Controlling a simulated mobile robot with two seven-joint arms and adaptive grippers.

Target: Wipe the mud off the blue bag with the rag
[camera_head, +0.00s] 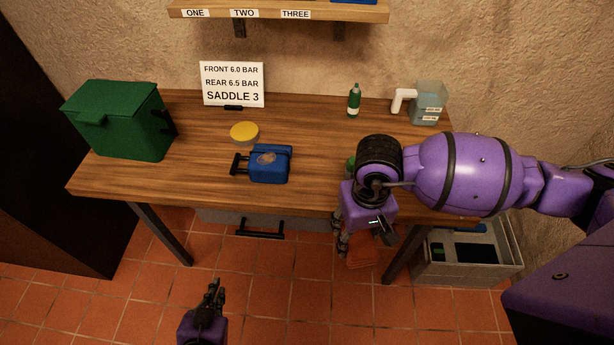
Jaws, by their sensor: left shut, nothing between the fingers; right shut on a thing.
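The blue bag (276,173) lies on the wooden table near its front middle, with black straps at its left end. A brown mud patch (266,158) shows on its top. My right gripper (343,245) points down at the table's front edge, right of the bag and apart from it. It is shut on the orange rag (363,256), which hangs below the tabletop; the grip itself is partly hidden. My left gripper (213,290) is shut and empty, low over the floor in front of the table.
A green box (118,120) stands at the table's left. A yellow-topped round tin (244,132) is behind the bag. A grey crate (465,268) is below right. A drawer handle (260,234) juts out in front.

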